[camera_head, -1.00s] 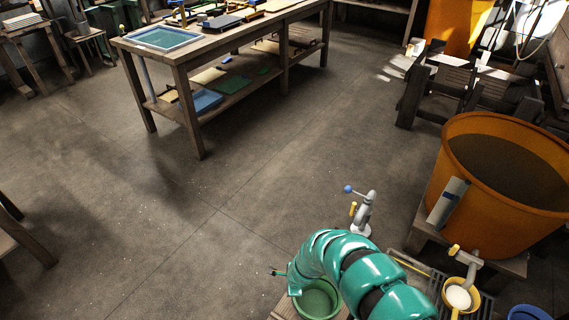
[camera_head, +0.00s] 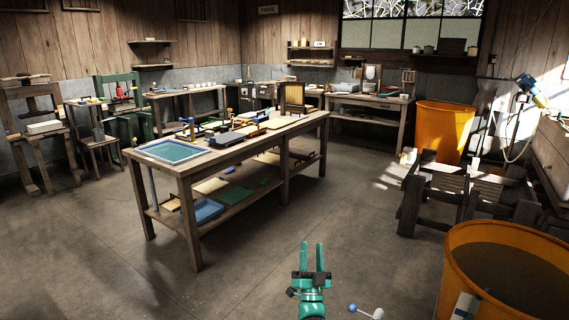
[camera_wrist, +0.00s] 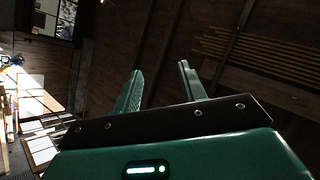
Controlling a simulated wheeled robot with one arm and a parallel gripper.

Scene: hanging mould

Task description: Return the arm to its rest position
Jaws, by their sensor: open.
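My gripper (camera_head: 312,258) is at the bottom centre of the head view, pointing up. Its two green fingers are apart with nothing between them. The wrist view also shows the gripper (camera_wrist: 160,88), with its open fingers against the dark wooden roof and rafters. My green wrist is just below the fingers in the head view; the rest of my arm is out of the picture below.
A long wooden table (camera_head: 172,168) with a blue-framed screen stands ahead to the left. A large orange tub (camera_head: 462,262) is close on the right. A grey fixture with a blue knob (camera_head: 352,308) is beside my wrist. Open floor (camera_head: 365,215) lies between.

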